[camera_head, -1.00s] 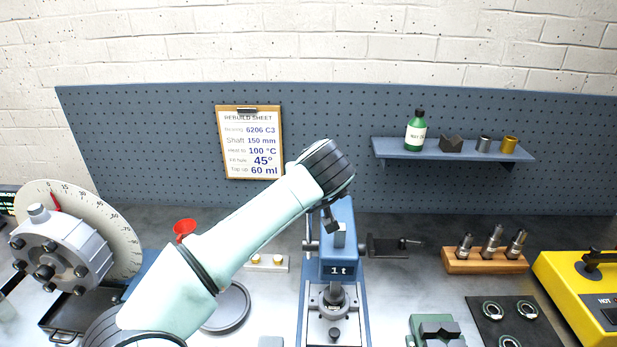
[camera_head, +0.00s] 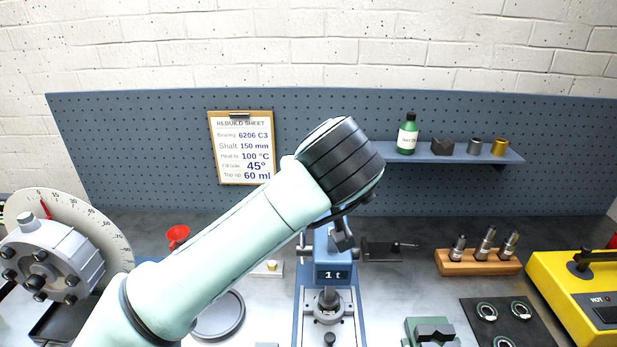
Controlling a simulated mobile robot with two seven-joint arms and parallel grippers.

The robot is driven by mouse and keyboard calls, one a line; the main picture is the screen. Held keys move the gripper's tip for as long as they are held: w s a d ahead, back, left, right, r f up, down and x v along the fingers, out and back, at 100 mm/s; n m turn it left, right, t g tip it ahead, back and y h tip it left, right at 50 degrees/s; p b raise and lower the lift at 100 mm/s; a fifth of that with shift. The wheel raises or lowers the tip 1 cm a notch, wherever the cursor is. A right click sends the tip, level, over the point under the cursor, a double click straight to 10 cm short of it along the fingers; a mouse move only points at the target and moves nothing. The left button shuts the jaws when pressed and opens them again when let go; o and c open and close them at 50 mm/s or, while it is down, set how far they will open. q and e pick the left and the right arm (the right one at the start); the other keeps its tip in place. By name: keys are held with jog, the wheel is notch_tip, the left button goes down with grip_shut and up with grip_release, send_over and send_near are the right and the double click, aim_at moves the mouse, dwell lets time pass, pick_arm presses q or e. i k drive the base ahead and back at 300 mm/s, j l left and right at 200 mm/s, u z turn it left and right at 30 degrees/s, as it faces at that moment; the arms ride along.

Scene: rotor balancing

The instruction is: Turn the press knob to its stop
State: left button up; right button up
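The blue press (camera_head: 332,272) stands at the centre of the bench, with a "1 t" display on its front and a dark round part (camera_head: 328,298) below it. My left arm comes in from the lower left, and its thick dark wrist covers the press's upper part. My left gripper (camera_head: 343,238) points down at the press head, just above the display. Its fingers are small and partly hidden by the wrist, so neither their opening nor contact shows. I cannot make out the press knob for certain. My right gripper is not in view.
A dark clamp-like part (camera_head: 385,250) sits right of the press. A wooden block with metal parts (camera_head: 478,261), a dark mat with rings (camera_head: 503,321) and a yellow heater (camera_head: 580,290) stand farther right. A dial (camera_head: 100,232) and a red funnel (camera_head: 177,236) are left.

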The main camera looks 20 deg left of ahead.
aim_at(356, 251)
jog(key=k+l, duration=0.65)
jog(key=k, duration=0.25)
